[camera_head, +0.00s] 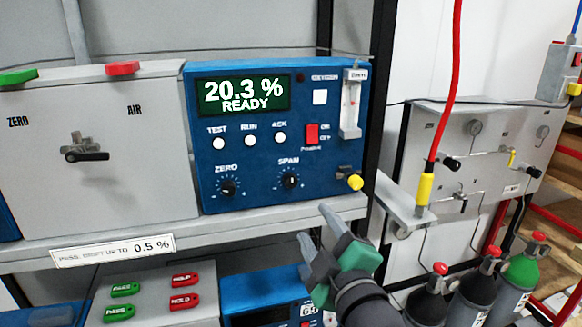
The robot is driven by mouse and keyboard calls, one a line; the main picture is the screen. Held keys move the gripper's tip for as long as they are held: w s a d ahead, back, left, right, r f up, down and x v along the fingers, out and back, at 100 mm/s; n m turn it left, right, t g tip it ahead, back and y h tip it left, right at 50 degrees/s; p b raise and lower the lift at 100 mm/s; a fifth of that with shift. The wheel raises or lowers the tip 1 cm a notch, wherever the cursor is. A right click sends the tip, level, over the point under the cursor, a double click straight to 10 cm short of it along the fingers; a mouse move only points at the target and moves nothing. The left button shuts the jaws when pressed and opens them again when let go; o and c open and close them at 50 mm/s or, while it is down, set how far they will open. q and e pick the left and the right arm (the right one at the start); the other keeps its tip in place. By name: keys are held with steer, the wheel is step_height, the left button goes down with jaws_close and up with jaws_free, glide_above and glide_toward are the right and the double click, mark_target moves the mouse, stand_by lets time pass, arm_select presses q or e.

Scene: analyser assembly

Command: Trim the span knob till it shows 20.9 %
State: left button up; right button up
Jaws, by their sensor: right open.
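The blue analyser (330,185) stands on a grey shelf. Its green display (243,95) reads 20.3 % and READY. The black span knob (290,181) is at the lower middle of its front panel, under the label SPAN. The similar zero knob (227,188) is to its left. My right gripper (318,224) is open and empty, below and to the right of the span knob and apart from it. Its fingers point up and left, in front of the shelf edge. My left gripper is not in view.
A yellow-tipped fitting (355,182) sticks out at the analyser's lower right, close above my right gripper. A grey valve box (95,150) stands left. Green and red tags (124,289) lie below the shelf. Gas cylinders (475,300) stand lower right.

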mark_target(292, 184)
steer(key=p+x, duration=0.5)
steer(key=x, duration=1.1)
steer(key=shift+w, duration=0.2)
steer(key=shift+w+a+f, duration=0.15)
steer(key=shift+w+f, duration=0.05)
steer(key=shift+w, duration=0.25)
steer(key=shift+c, duration=0.7)
steer(key=shift+s, duration=0.1)
jaws_close()
